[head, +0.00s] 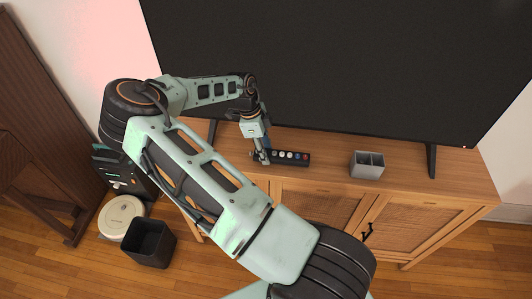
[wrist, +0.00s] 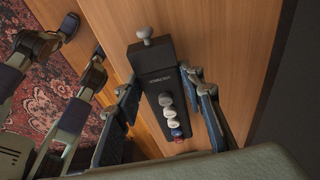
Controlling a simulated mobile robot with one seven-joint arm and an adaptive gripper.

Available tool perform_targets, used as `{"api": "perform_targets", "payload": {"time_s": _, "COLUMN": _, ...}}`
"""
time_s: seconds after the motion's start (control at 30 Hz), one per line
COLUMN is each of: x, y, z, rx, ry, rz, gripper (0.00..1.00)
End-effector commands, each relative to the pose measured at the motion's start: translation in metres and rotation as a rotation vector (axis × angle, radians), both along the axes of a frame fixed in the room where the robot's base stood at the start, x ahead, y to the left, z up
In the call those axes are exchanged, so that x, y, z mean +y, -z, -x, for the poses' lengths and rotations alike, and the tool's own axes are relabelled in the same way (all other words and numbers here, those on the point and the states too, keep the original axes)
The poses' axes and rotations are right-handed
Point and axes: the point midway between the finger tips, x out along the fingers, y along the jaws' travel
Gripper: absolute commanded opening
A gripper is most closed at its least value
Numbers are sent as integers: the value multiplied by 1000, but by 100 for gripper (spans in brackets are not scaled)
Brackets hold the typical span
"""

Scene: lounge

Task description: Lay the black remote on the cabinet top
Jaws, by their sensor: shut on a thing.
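The black remote (head: 291,157) lies level at or just above the wooden cabinet top (head: 325,150), left of its middle; I cannot tell whether it touches the wood. It has a row of pale, blue and red buttons. My gripper (head: 261,156) is over the remote's left end. In the wrist view the remote (wrist: 155,75) runs between the two fingers of my gripper (wrist: 161,87), which is shut on it. A grey knob-like piece (wrist: 145,36) shows at its far end.
A large dark television (head: 340,60) stands behind on the cabinet. A grey divided holder (head: 367,165) stands right of the remote, with bare wood between. On the floor at left are a black bin (head: 149,244) and a round pale device (head: 121,217).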

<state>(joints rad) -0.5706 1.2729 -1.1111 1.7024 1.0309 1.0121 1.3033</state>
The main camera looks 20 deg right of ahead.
Motion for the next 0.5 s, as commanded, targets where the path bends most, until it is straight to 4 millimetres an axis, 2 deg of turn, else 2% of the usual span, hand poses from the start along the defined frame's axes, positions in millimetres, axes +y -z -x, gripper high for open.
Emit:
{"api": "perform_targets", "payload": {"time_s": 0.1, "x": -1, "y": 13, "z": 0, "rx": 0, "ry": 0, "rz": 2, "gripper": 13}}
{"api": "perform_targets", "payload": {"time_s": 0.43, "x": -1, "y": 17, "z": 0, "rx": -2, "ry": 0, "rz": 1, "gripper": 13}}
{"api": "perform_targets", "payload": {"time_s": 0.47, "x": -1, "y": 16, "z": 0, "rx": -2, "ry": 0, "rz": 1, "gripper": 39}}
{"api": "perform_targets", "payload": {"time_s": 0.5, "x": 0, "y": 16, "z": 0, "rx": -1, "ry": 0, "rz": 1, "gripper": 44}}
